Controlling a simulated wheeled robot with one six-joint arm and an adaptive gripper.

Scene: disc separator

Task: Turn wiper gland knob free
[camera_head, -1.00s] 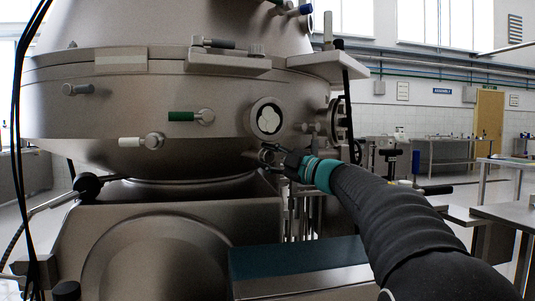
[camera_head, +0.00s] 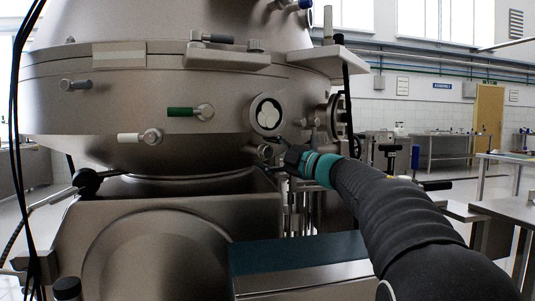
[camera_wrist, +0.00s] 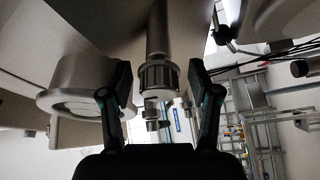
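A ribbed dark knob (camera_wrist: 158,77) on a metal stem, which looks like the wiper gland knob, is in the upper middle of the wrist view. Its pale end faces the camera. My gripper (camera_wrist: 160,82) is open, with one black finger on each side of the knob and a visible gap on both sides. In the head view my gripper (camera_head: 272,146) is at the vessel wall, just below the round sight glass (camera_head: 267,115). The knob cannot be made out clearly there.
The sight glass also shows at left in the wrist view (camera_wrist: 84,86), close to the left finger. A green-handled valve (camera_head: 190,111) and a white-handled valve (camera_head: 140,138) stick out from the vessel at left. A shelf plate (camera_head: 325,60) juts out above right.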

